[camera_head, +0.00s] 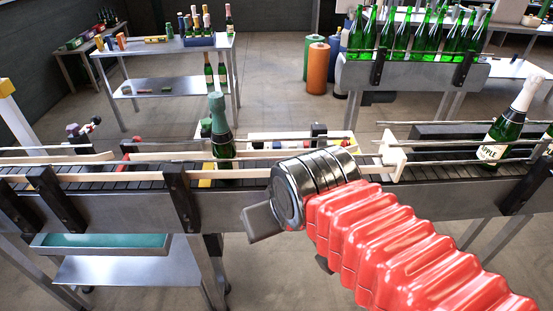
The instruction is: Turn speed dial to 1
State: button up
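I cannot pick out a speed dial or any dial markings in this view. My arm, in a red ribbed sleeve, comes in from the lower right. My gripper (262,224) is at its silver end, in front of the near side of the conveyor (110,207). One dark grey finger shows, pointing down and left. The rest of the gripper is hidden behind the wrist, so its opening cannot be told. The arm also covers part of the conveyor's front side.
A green bottle with a dark green top (221,130) stands upright on the belt. A white-topped bottle (505,120) leans at the right. Guide rails run along the conveyor. A teal tray (100,241) sits below. Bare floor (285,85) lies behind the conveyor.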

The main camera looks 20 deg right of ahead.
aim_at(258, 146)
jog(key=u, duration=0.85)
jog(key=k, duration=1.3)
jog(key=z, duration=1.1)
jog(key=i, duration=1)
